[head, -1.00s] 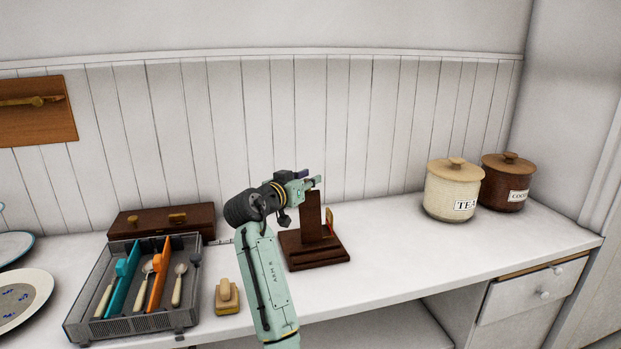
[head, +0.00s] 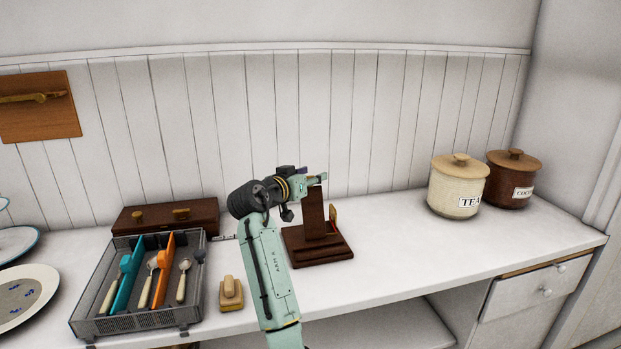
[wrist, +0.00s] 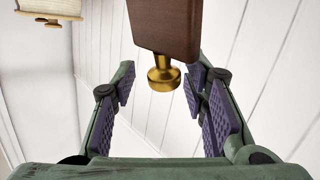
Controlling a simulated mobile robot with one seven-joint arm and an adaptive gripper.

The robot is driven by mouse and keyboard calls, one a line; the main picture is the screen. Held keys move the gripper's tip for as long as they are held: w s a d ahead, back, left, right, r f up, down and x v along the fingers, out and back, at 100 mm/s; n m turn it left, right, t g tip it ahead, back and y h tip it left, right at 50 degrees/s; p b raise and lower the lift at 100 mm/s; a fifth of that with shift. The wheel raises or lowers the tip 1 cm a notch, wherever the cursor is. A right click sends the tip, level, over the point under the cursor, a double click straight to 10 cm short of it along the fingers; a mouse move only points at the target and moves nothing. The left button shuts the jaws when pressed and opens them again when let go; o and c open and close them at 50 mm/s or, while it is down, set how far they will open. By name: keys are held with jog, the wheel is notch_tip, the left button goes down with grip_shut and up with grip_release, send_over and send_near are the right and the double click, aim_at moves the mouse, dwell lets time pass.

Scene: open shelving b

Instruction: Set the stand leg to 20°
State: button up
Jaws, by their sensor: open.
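The stand is dark brown wood, with a flat stepped base (head: 330,252) and an upright board (head: 313,212) on the counter. In the wrist view a dark wooden board (wrist: 167,25) hangs down from the top edge, with a brass knob (wrist: 163,75) at its end. I take this board to be the stand leg; its angle cannot be read. My gripper (head: 320,181) is at the top of the upright board. In the wrist view my gripper (wrist: 160,92) is open, with the knob between the fingertips and no clear contact on either side.
A grey cutlery tray (head: 140,325), a wooden box (head: 165,217) and a tan block-like object (head: 230,293) are left of the stand. Tea (head: 457,188) and cocoa (head: 512,180) jars stand at the right. The counter between stand and jars is clear.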

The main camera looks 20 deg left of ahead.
jog(key=v, duration=1.2)
